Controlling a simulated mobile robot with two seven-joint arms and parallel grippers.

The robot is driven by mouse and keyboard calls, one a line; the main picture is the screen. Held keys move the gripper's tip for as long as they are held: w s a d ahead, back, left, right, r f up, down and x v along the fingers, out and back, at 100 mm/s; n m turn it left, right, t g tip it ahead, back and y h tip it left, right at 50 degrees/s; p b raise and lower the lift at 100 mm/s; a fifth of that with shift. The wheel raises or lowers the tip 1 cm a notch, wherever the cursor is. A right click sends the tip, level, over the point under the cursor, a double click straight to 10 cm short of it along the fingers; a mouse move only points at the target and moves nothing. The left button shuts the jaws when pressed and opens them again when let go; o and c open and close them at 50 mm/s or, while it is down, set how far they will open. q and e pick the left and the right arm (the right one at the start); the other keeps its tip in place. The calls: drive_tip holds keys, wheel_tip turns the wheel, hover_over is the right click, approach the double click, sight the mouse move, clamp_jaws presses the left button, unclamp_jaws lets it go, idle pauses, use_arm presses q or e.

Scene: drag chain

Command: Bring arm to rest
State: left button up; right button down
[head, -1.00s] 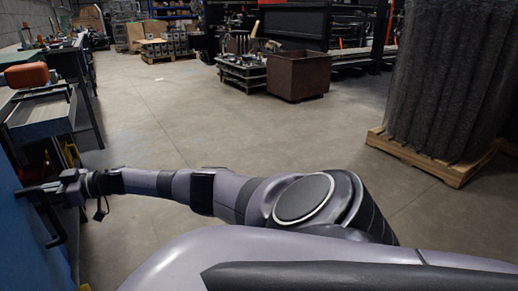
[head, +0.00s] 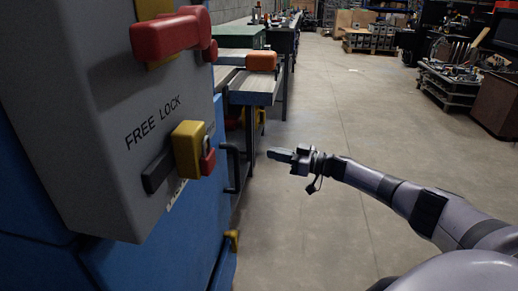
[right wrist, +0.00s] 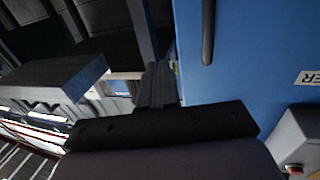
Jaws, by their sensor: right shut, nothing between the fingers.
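My right arm (head: 385,187) reaches in from the lower right of the head view, stretched out over the open floor. My right gripper (head: 270,153) is at its end, shut and empty. It is to the right of the blue machine's black handle (head: 232,168), with a gap between them in the picture. In the right wrist view the closed fingers (right wrist: 158,75) point up the picture, beside the blue panel (right wrist: 250,60). My left gripper is not in view.
A grey box marked FREE LOCK (head: 110,100) with a red handle (head: 165,38) and a yellow-and-red switch (head: 190,148) stands close at left. A bench with an orange object (head: 261,61) is behind.

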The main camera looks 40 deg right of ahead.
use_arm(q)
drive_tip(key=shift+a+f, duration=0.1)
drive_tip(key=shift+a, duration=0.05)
use_arm(e)
drive_tip(key=shift+s+d, duration=0.65)
